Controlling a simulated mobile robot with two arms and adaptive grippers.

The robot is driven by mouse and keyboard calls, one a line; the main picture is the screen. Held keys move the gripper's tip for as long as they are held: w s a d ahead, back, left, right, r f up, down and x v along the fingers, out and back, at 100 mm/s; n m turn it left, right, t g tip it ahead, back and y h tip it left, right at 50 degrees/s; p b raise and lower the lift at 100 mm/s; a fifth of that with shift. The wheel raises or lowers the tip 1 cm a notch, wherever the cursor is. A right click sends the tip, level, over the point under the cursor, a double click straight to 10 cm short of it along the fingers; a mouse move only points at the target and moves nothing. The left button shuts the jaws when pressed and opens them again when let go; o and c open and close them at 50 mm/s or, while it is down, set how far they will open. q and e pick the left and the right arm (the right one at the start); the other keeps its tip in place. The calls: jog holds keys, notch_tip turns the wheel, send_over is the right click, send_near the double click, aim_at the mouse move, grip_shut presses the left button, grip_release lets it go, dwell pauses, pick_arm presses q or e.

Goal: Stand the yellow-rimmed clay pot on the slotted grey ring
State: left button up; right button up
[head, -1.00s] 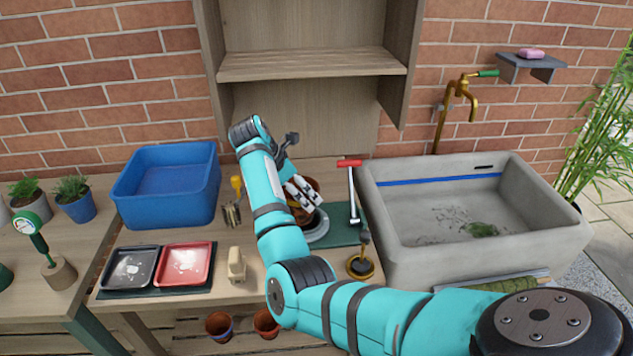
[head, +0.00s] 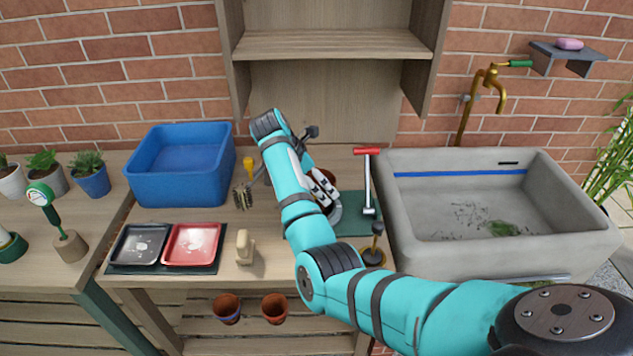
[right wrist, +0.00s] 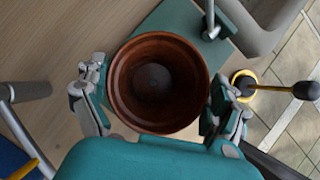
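A brown clay pot (right wrist: 157,84) is between the fingers of my right gripper (right wrist: 158,105) in the right wrist view, seen from above, open and empty. The fingers lie against both its sides. No yellow shows on the part of its rim in view. In the head view my right gripper (head: 322,190) is over the green mat (head: 352,226) and hides most of the pot. Part of the grey ring (head: 336,214) shows just below the gripper; its slots are hidden. I cannot tell whether the pot touches the ring. My left gripper is out of view.
A red-handled tool (head: 367,182) stands close right of the gripper, before the stone sink (head: 450,240). A blue bin (head: 180,175) and two small trays (head: 191,244) are left. Two pots (head: 227,309) sit on the lower shelf.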

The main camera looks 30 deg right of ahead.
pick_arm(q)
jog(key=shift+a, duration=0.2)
pick_arm(e)
jog(key=shift+r, duration=0.1)
jog(key=shift+r, duration=0.2)
jog(key=shift+a+r, duration=0.15)
jog(key=shift+a, duration=0.05)
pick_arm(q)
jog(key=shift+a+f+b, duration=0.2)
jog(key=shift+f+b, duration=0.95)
pick_arm(e)
jog(key=v, duration=1.1)
jog(key=shift+r, duration=0.2)
